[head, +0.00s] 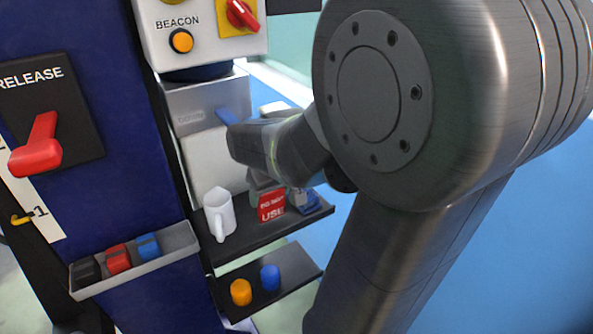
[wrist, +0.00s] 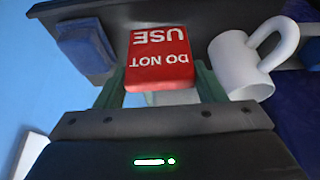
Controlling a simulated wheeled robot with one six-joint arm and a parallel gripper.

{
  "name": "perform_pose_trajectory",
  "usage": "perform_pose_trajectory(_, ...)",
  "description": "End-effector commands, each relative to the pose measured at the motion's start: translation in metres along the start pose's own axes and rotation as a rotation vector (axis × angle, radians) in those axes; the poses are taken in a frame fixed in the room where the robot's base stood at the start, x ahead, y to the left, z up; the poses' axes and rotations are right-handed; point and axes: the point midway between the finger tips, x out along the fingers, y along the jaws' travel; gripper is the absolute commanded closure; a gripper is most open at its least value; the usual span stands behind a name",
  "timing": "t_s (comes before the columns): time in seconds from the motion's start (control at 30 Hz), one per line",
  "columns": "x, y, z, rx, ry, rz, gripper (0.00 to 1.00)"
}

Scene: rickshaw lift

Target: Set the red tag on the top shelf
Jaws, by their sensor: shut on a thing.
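The red tag (head: 271,207), with white lettering, is at the top shelf (head: 240,243), between a white mug and a blue object. In the wrist view the red tag (wrist: 160,60) sits between the two green-grey fingers of my gripper (wrist: 160,84), which is shut on it. The lettering reads upside down there. In the head view my gripper (head: 264,186) is partly hidden by my wrist. I cannot tell whether the tag's bottom edge touches the shelf or hovers just above it. The dark shelf also shows in the wrist view (wrist: 103,12).
The white mug (head: 219,215) stands left of the tag, and the blue object (head: 309,203) is close on its right. A lower shelf (head: 255,311) holds an orange and a blue peg. A grey tray (head: 160,262) of coloured blocks and a red lever (head: 40,148) are left.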

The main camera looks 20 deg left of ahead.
Motion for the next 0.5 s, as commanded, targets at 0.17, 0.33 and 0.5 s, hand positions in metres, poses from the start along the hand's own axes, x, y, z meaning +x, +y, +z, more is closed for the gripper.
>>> perform_pose_trajectory(0.17,0.015,0.000,0.004,0.000,-0.001,0.000,0.59)
perform_pose_trajectory(0.33,0.015,0.000,0.004,0.000,0.000,0.000,0.59)
perform_pose_trajectory(0.5,0.019,0.000,0.006,0.000,0.000,0.000,0.59)
